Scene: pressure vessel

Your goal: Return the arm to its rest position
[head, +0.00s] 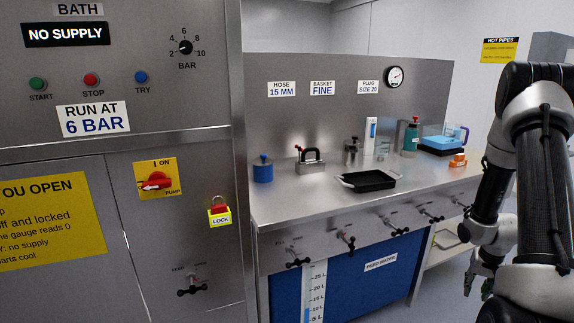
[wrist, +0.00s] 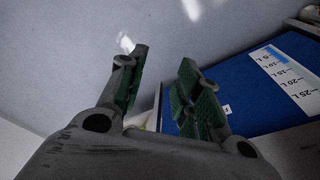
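My arm (head: 540,150) stands at the right side of the head view, bent, with its lower links hanging down. My gripper (head: 479,287) is low at the right, beside the bench front and partly hidden by my own arm. In the wrist view my gripper (wrist: 163,62) has its two green-padded fingers apart with nothing between them. The grey floor (wrist: 60,60) and the blue feed water tank (wrist: 250,95) with its litre scale (wrist: 285,72) lie beyond the fingers.
The steel bench (head: 320,205) carries a black tray (head: 368,181), a blue canister (head: 263,170) and several other items. Valve handles (head: 390,225) stick out along its front. A lower shelf (head: 450,240) is near my gripper. Open floor (head: 440,305) lies in front.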

